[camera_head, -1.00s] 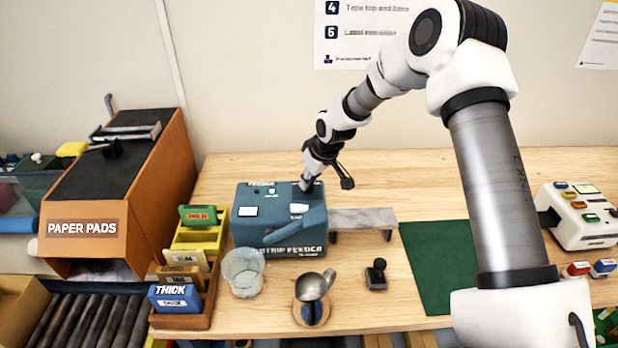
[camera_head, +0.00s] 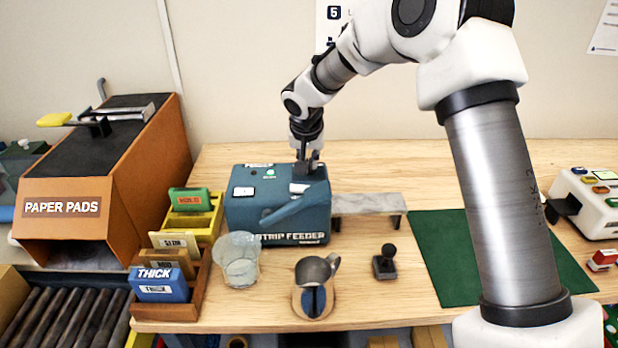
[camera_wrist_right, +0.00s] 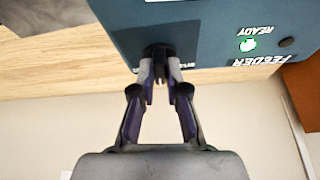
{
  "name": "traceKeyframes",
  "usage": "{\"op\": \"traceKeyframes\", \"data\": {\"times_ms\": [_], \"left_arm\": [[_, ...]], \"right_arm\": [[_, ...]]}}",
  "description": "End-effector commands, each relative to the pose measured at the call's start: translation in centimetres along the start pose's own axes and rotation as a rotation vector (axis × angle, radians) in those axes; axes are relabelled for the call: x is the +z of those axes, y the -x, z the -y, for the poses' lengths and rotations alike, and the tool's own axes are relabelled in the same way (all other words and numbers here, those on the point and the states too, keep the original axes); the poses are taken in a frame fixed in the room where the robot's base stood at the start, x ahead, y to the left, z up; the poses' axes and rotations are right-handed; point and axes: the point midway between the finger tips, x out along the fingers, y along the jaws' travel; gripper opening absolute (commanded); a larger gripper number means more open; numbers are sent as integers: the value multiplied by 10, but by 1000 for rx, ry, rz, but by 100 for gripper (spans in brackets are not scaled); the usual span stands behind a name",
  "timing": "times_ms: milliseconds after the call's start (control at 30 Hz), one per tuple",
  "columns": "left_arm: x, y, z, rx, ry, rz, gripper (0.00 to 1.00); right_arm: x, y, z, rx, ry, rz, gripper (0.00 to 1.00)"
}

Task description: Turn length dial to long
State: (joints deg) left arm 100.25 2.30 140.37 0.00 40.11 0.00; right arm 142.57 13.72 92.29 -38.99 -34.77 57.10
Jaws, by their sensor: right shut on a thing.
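The blue strip feeder (camera_head: 240,212) stands on the wooden bench, with a white label and a lit green READY light (camera_head: 270,173) on top. My right gripper (camera_head: 308,168) reaches down to the feeder's back right top. In the right wrist view, its two fingers (camera_wrist_right: 160,75) are shut on a small dark knob, the length dial (camera_wrist_right: 157,52), at the feeder's edge. The fingers hide most of the dial, and its setting cannot be read. My left gripper is not in view.
A grey metal ledge (camera_head: 370,203) adjoins the feeder on the right. A card rack (camera_head: 205,290) is left; a green mat (camera_head: 450,250) lies right.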

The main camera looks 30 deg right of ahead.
Motion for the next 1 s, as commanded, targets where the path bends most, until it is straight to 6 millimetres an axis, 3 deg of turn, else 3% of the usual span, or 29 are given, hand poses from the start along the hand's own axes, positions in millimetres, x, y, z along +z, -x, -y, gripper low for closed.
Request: {"op": "traceKeyframes", "data": {"times_ms": [33,300,700,1000], "left_arm": [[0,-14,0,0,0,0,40],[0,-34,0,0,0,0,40],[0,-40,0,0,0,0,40],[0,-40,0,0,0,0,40]], "right_arm": [[5,-8,0,19,-37,3,0],[3,-5,2,118,-273,5,0],[2,-3,3,233,-545,8,0],[2,-3,3,267,-629,8,0]]}}
